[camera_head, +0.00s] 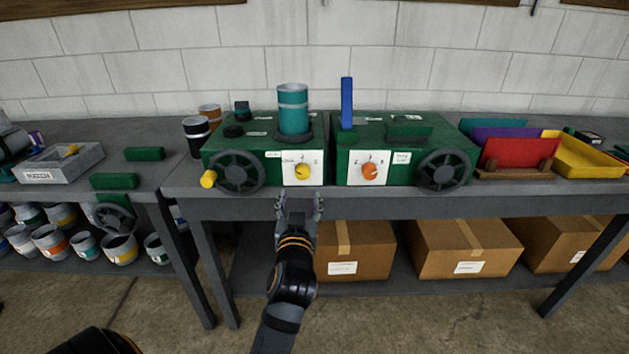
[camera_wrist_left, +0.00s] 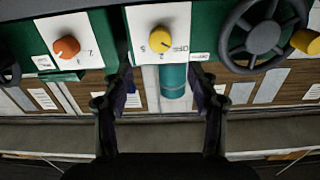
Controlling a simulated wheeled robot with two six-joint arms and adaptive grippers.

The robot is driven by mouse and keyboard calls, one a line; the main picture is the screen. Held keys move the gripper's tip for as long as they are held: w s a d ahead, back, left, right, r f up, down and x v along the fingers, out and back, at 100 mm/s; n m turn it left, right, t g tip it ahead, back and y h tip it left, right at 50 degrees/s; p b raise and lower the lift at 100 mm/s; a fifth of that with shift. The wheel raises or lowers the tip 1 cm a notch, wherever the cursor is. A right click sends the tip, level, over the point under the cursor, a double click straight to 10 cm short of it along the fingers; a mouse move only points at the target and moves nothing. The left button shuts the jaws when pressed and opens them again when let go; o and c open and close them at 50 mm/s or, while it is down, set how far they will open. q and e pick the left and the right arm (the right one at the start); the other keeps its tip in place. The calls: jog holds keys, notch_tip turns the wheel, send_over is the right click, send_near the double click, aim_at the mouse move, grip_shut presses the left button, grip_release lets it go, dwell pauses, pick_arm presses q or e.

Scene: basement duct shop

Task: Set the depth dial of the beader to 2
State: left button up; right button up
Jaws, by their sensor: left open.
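Two green machines stand side by side on the bench. The left machine (camera_head: 255,150) carries a teal cylinder (camera_head: 293,108) and has a yellow dial (camera_head: 303,172) on a white plate. The right machine (camera_head: 345,158) holds a blue strip and has an orange dial (camera_head: 370,171). I cannot read which is labelled beader. My left gripper (camera_head: 301,197) is open and empty, just in front of and below the yellow dial, not touching it. In the left wrist view the yellow dial (camera_wrist_left: 160,41) lies beyond the spread fingers (camera_wrist_left: 160,88). The dial's exact setting is too small to read.
Spoked handwheels (camera_head: 240,172) (camera_head: 446,171) flank the dials; the left one has a yellow handle (camera_head: 208,179). Coloured bins (camera_head: 582,155) stand at the right. Cardboard boxes (camera_head: 457,248) sit on the lower shelf.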

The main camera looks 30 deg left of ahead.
aim_at(302, 174)
pick_arm(q)
jog(key=p+x, duration=0.1)
jog(key=x, duration=0.9)
jog(key=shift+w+a, duration=0.15)
jog(key=shift+w, duration=0.05)
jog(key=shift+c, duration=0.6)
jog(key=c, duration=1.1)
jog(key=shift+o, duration=0.2)
